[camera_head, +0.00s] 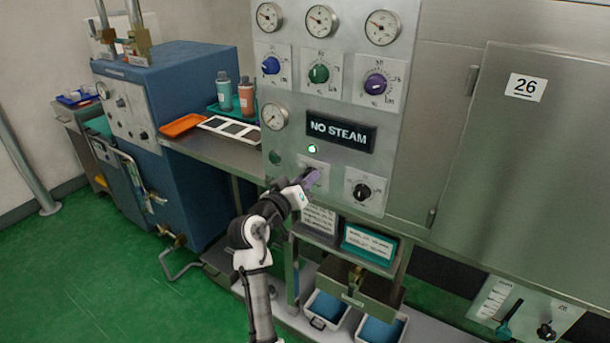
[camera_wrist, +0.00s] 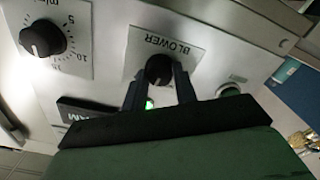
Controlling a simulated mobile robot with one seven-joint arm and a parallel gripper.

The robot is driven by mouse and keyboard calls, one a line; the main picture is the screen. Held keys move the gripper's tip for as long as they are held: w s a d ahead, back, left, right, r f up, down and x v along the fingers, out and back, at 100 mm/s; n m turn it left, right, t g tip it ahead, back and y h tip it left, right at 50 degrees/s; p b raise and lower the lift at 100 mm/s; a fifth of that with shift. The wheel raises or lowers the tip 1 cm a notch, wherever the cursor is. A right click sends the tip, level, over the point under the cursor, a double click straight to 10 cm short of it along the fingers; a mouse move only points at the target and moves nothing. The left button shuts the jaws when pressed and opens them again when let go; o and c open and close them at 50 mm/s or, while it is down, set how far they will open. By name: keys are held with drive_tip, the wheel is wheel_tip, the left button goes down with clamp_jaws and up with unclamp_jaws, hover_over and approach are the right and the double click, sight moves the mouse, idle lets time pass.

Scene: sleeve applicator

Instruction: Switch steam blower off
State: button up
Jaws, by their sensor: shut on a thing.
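The steam blower switch is a black knob (camera_wrist: 159,68) on a white plate marked BLOWER (camera_wrist: 163,44), seen upside down in the wrist view. My gripper (camera_wrist: 158,82) is shut on this knob, with one dark finger on each side. In the head view my gripper (camera_head: 309,181) is at the lower part of the control panel (camera_head: 335,92) and hides most of the knob. A green lamp (camera_head: 312,149) glows above the knob; it also shows between my fingers in the wrist view (camera_wrist: 149,104). The display (camera_head: 341,131) reads NO STEAM.
A timer knob (camera_head: 361,191) is close on the right. A dark green button (camera_head: 274,157) is at the upper left. Gauges and blue, green and purple knobs sit higher. A metal table (camera_head: 222,150) stands left; a drawer (camera_head: 352,291) and blue-filled bins (camera_head: 327,308) are below.

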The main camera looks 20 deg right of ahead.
drive_tip(key=n+p, duration=0.7)
drive_tip(key=n, duration=0.3)
drive_tip(key=shift+n, duration=0.4)
idle(0.4)
drive_tip(key=o, duration=1)
drive_tip(key=shift+c, duration=0.2)
drive_tip(key=shift+a, duration=0.1)
drive_tip(key=b+v, duration=0.4)
drive_tip(key=v, duration=0.9)
drive_tip(key=shift+s+a, duration=0.25)
